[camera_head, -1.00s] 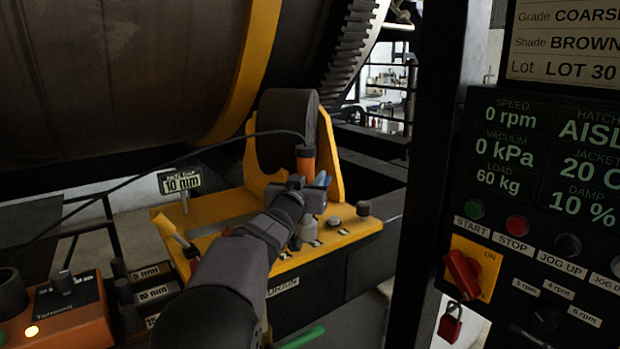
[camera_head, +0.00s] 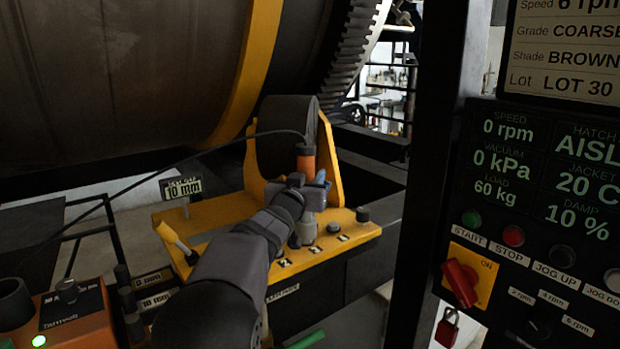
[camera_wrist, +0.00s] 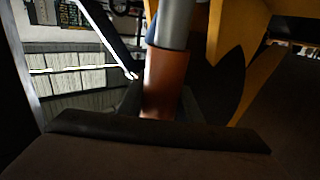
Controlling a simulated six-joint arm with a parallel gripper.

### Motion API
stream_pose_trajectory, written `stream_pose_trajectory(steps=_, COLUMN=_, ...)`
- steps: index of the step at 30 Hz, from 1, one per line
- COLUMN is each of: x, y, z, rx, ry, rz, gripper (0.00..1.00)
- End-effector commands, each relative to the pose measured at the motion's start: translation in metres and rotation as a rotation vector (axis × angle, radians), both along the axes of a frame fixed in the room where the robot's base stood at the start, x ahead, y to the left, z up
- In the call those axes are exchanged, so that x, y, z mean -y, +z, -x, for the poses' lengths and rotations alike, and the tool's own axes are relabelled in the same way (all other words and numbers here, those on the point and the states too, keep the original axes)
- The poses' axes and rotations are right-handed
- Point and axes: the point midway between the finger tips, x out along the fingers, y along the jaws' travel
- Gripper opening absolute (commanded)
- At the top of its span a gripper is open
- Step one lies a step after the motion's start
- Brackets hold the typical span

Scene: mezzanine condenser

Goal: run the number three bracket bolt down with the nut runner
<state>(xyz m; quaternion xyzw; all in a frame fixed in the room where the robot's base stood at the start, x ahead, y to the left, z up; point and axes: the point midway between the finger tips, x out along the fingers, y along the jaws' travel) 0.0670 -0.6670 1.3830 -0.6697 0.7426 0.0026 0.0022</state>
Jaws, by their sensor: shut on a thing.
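My gripper (camera_head: 308,193) is shut on the nut runner (camera_head: 306,162), an orange and dark tool held about upright with a black cable from its top. In the wrist view its orange body (camera_wrist: 167,82) stands between my fingers. Its lower end (camera_head: 308,228) is at the yellow bracket (camera_head: 215,215), over or on one of the bolts in the front row; whether it touches is unclear. A small label (camera_head: 315,249) in front of it is too blurred to read. Two dark bolt heads (camera_head: 333,228) show to the right.
An orange controller (camera_head: 75,318) with a green light sits at lower left, beside the socket rack (camera_head: 152,288). A roller (camera_head: 287,135) stands behind the tool. A black post (camera_head: 425,170) and the control panel (camera_head: 530,200) are close on the right.

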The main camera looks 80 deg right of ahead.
Motion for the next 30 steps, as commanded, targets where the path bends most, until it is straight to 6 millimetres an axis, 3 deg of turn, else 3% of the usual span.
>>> stream_pose_trajectory(steps=1, x=0.0, y=0.011, z=0.0, rx=0.0, ry=-0.002, rz=0.01, gripper=0.0)
stream_pose_trajectory(steps=15, x=-0.001, y=0.04, z=0.001, rx=0.0, ry=-0.002, rz=0.013, gripper=0.0)
stream_pose_trajectory(steps=30, x=-0.001, y=0.046, z=0.001, rx=0.0, ry=-0.002, rz=0.014, gripper=0.0)
